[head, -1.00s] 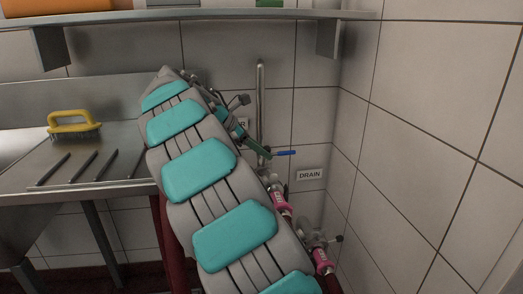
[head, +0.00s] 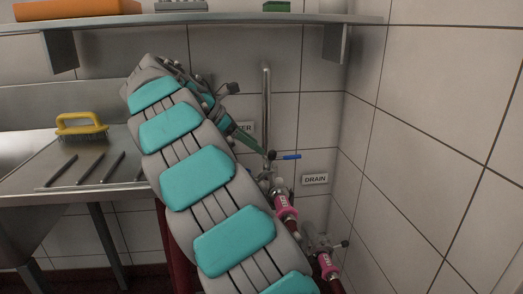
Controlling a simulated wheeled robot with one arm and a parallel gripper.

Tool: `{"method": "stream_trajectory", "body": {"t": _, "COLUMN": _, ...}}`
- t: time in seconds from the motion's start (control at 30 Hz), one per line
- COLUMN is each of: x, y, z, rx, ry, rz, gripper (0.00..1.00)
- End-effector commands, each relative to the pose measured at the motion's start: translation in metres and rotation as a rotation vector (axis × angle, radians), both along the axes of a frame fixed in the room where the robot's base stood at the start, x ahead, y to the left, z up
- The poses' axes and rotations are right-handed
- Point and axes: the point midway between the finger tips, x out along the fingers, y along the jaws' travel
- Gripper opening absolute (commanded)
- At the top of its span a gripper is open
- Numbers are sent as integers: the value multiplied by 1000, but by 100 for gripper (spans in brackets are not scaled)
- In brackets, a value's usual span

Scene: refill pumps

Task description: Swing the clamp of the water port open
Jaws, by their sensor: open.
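My arm fills the middle of the head view. My gripper (head: 260,148) is at its far end, by the wall pipework, and looks small. It is open, with its tip close to the water port (head: 267,172), beside a blue-handled valve (head: 287,157). I cannot tell whether it touches the clamp there. The clamp is too small and partly hidden to tell its position. A label ending in "ER" (head: 248,127) shows on the wall, partly covered by my arm. Below the port, a hose with a pink collar (head: 284,203) runs down to the right.
A DRAIN label (head: 315,179) is on the tiles, above a second fitting (head: 322,243) with a pink-collared hose. A vertical steel pipe (head: 266,100) rises behind the port. A steel shelf (head: 230,19) hangs above. A sink drainboard (head: 110,170) with a yellow brush (head: 81,124) stands left.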

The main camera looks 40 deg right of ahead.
Motion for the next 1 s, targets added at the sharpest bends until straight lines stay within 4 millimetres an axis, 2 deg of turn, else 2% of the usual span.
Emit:
{"method": "stream_trajectory", "body": {"t": 0.17, "x": 3, "y": 12, "z": 10, "rx": 2, "ry": -2, "rz": 0, "gripper": 57}}
{"method": "stream_trajectory", "body": {"t": 0.43, "x": 3, "y": 13, "z": 11, "rx": 1, "ry": 0, "rz": -1, "gripper": 57}}
{"method": "stream_trajectory", "body": {"t": 0.57, "x": -1, "y": 10, "z": 9, "rx": 14, "ry": -20, "rz": -21, "gripper": 42}}
{"method": "stream_trajectory", "body": {"t": 0.67, "x": -12, "y": 4, "z": 3, "rx": 60, "ry": -95, "rz": -94, "gripper": 31}}
{"method": "stream_trajectory", "body": {"t": 0.8, "x": -39, "y": -6, "z": -14, "rx": 188, "ry": -288, "rz": -299, "gripper": 15}}
{"method": "stream_trajectory", "body": {"t": 0.93, "x": -57, "y": -16, "z": -29, "rx": 354, "ry": -502, "rz": -551, "gripper": 1}}
{"method": "stream_trajectory", "body": {"t": 1.0, "x": -64, "y": -21, "z": -32, "rx": 455, "ry": -613, "rz": -701, "gripper": 0}}
